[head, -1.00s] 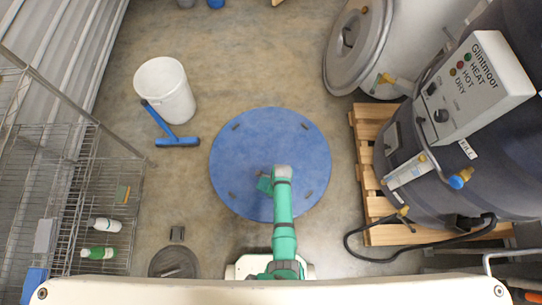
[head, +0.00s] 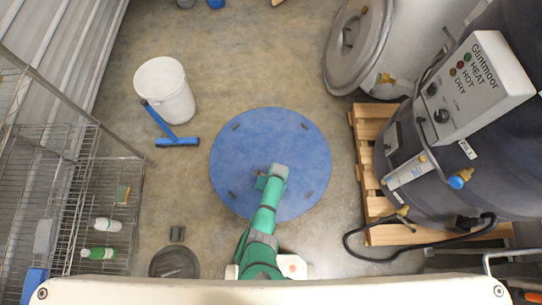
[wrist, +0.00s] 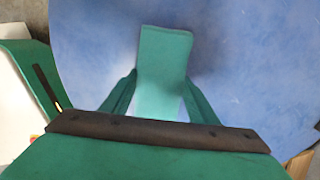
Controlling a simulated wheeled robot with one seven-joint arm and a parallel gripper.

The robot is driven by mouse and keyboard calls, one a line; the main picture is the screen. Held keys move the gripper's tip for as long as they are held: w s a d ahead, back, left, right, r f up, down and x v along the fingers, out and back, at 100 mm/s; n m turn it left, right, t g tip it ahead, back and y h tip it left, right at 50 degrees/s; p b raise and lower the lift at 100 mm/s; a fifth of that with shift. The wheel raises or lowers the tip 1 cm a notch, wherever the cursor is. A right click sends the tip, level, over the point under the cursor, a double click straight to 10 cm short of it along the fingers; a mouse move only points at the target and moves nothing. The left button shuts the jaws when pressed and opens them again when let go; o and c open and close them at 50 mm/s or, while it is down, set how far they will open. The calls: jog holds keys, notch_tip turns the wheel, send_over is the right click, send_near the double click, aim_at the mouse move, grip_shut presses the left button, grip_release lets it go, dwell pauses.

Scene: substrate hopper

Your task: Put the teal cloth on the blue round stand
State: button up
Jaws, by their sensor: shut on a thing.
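The blue round stand (head: 270,140) is a flat disc in the middle of the floor in the head view. It also fills most of the wrist view (wrist: 250,60). My gripper (head: 262,183) is over the lower part of the disc. In the wrist view my gripper (wrist: 161,78) is shut on the teal cloth (wrist: 164,52), a folded strip held between the two fingers with the blue surface behind it. In the head view my arm mostly hides the cloth. I cannot tell whether the cloth touches the stand.
A white bucket (head: 165,92) and a blue-headed squeegee (head: 177,142) are left of the stand. A wire shelf (head: 75,205) with bottles stands further left. A wooden pallet (head: 366,155) under a dark drum (head: 450,150) lies to the right. Bare floor surrounds the disc.

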jog(key=shift+f, duration=0.1)
jog(key=o, duration=1.1)
jog(key=shift+o, duration=0.2)
notch_tip(320, 180, up, 12)
jog(key=d, duration=0.1)
jog(key=s+d+r+n+t+h, duration=0.1)
jog(key=s+d+r+n+t, duration=0.2)
jog(key=d+r+n, duration=0.35)
jog(key=s+d+r+n+t+h, duration=0.2)
jog(key=s+d+r+n+t, duration=0.15)
jog(key=d, duration=0.55)
jog(key=s+a+r+n+t, duration=0.2)
jog(key=s+a+r+n, duration=0.2)
jog(key=r, duration=0.7)
jog(key=s+a+r+n+t+y, duration=0.1)
jog(key=s+a+r+n+t, duration=0.2)
jog(key=s+a+r, duration=0.3)
jog(key=s+a+r+n+t, duration=0.3)
jog(key=s+a+r+n, duration=0.2)
jog(key=r, duration=1.1)
jog(key=shift+s+a+n+y, duration=0.3)
jog(key=shift+s+a+y, duration=0.15)
jog(key=shift+a, duration=0.45)
